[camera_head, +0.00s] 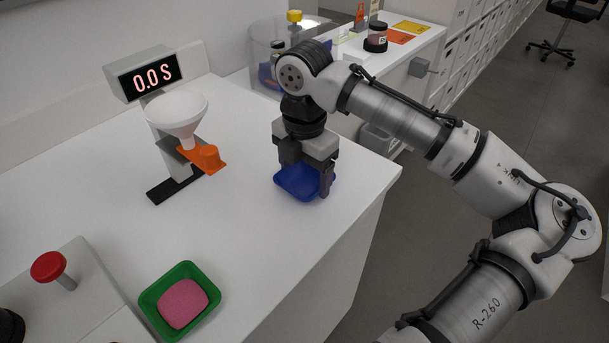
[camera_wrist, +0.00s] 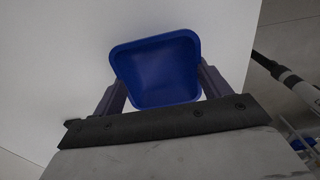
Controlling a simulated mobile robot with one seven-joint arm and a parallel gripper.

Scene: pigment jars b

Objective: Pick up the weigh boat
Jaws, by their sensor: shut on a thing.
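The weigh boat is a small blue square dish (camera_head: 296,183) at the right part of the white table, under my gripper. In the wrist view the blue dish (camera_wrist: 160,68) lies between the two dark fingers and looks empty. My gripper (camera_head: 307,180) points down and is shut on the dish, with a finger at each side of it. I cannot tell whether the dish touches the table or is slightly above it. Part of the dish is hidden behind the fingers in the head view.
A funnel (camera_head: 178,110) on a stand with an orange spout and a "0.0 S" display (camera_head: 147,77) stands left. A green tray (camera_head: 152,296) with a pink block (camera_head: 183,303) and a red button (camera_head: 48,265) are in front. The table's right edge is close to my gripper.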

